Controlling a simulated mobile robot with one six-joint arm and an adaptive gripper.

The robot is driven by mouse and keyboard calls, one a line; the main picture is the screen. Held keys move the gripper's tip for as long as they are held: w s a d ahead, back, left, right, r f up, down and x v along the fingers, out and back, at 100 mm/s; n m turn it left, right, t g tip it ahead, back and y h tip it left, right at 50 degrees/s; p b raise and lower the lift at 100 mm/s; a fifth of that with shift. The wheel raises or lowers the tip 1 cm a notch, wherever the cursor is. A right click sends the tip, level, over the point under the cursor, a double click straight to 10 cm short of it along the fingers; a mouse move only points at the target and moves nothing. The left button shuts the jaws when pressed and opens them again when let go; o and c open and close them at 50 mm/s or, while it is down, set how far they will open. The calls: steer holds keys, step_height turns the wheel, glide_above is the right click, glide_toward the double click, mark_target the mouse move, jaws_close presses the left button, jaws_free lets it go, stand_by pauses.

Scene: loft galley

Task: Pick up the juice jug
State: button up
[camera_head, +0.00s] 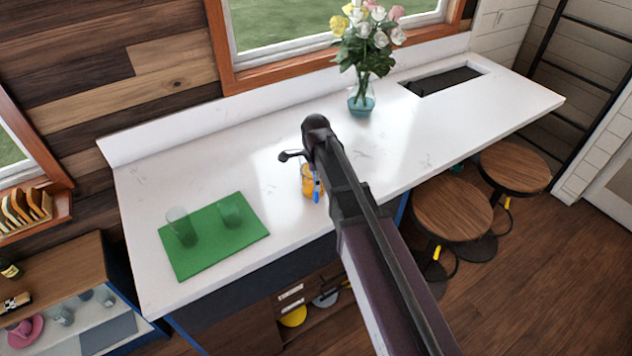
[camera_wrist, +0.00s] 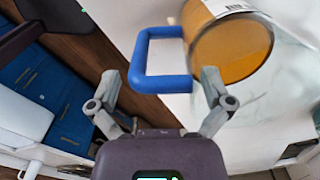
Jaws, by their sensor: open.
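The juice jug (camera_head: 307,182) stands on the white counter, partly hidden behind my arm in the head view. It is clear, with orange juice inside and a blue handle. In the wrist view the jug (camera_wrist: 232,48) fills the upper right, and its blue handle (camera_wrist: 164,84) points toward the left. My gripper (camera_wrist: 161,76) is open, with one finger on each side of the handle's near end in the picture. I see no finger touching the handle, and I cannot tell the depth exactly. In the head view my gripper (camera_head: 291,155) is over the counter beside the jug.
A green mat (camera_head: 213,258) with two clear glasses (camera_head: 181,227) lies to the left on the counter. A flower vase (camera_head: 361,100) stands behind, near a sink (camera_head: 440,80). Two wooden stools (camera_head: 452,207) stand at the counter's front right.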

stand_by(0.3)
steer(key=c, duration=1.1)
steer(key=shift+r+p, duration=0.45)
steer(key=shift+c, duration=0.2)
steer(key=shift+r+p, duration=1.35)
steer(key=shift+r, duration=0.05)
steer(key=s+d+r+p, duration=0.1)
steer(key=s+d, duration=0.3)
steer(key=s, duration=1.1)
steer(key=shift+r, duration=0.15)
steer(key=shift+s, duration=0.25)
